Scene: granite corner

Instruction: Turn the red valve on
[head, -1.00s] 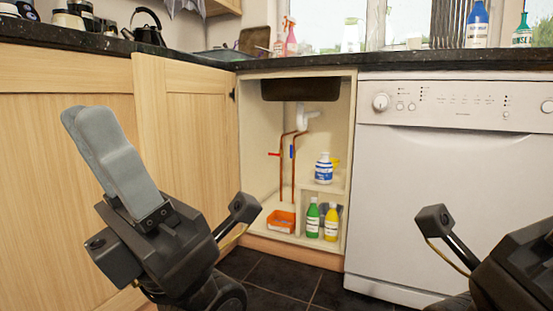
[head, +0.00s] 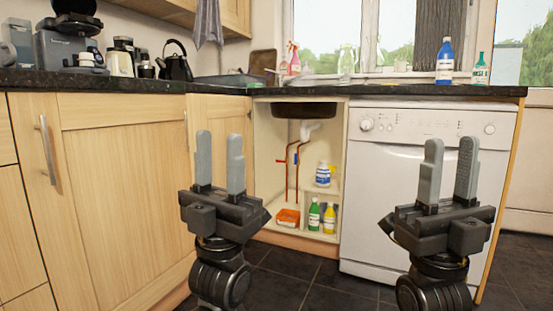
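The red valve (head: 281,161) is a small red handle on a copper pipe inside the open cupboard under the sink. A blue valve handle (head: 296,158) sits just right of it on the second pipe. My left gripper (head: 220,140) points up in front of the cupboard's left side, nearer to me than the valve, its two grey fingers apart and nothing between them. My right gripper (head: 450,150) points up in front of the dishwasher, fingers also apart and empty. Neither gripper touches the valve.
The cupboard holds an orange box (head: 288,219), a green bottle (head: 314,215), a yellow bottle (head: 330,218) and a blue-white bottle (head: 323,174). The cupboard door (head: 212,112) stands at its left. A white dishwasher (head: 400,185) is at the right. The dark tiled floor (head: 285,266) ahead is clear.

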